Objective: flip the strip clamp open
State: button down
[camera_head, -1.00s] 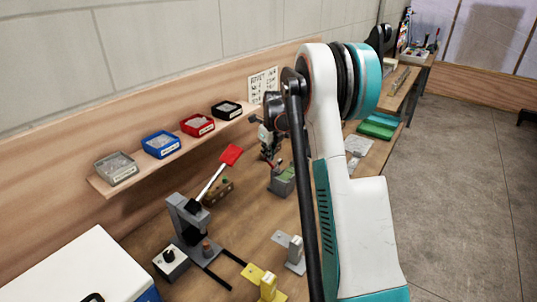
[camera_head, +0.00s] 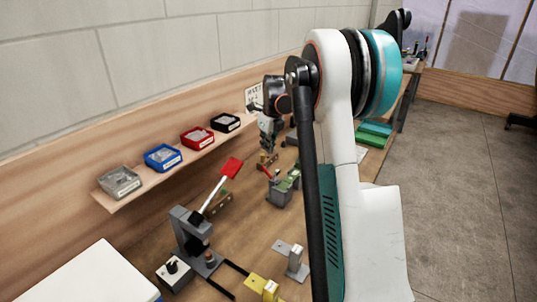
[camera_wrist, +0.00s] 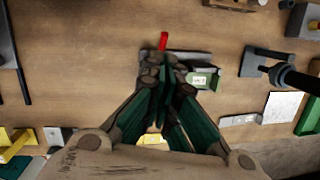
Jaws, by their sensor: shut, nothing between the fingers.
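What looks like the strip clamp, a grey-green block (camera_head: 280,195) with a short red handle (camera_head: 267,173), stands on the bench in the head view. In the wrist view, its green body with a white label (camera_wrist: 203,79) lies just right of my fingertips, and its red handle (camera_wrist: 163,41) shows just beyond them. My gripper (camera_head: 268,146) is shut and empty, pointing down above and behind the clamp in the head view. In the wrist view, my gripper (camera_wrist: 168,66) hides part of the clamp. I cannot tell whether the fingers touch it.
A grey press with a red-tipped lever (camera_head: 231,168) stands to the left. A shelf (camera_head: 150,184) holds several small bins. A grey bracket (camera_head: 293,262) and yellow fixture (camera_head: 262,286) sit nearer me. Green pads (camera_head: 372,134) lie farther along the bench. Some bare bench surrounds the clamp.

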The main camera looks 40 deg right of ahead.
jog(key=shift+w+a+r, duration=0.1)
jog(key=shift+a+r, duration=0.1)
jog(key=shift+r, duration=0.95)
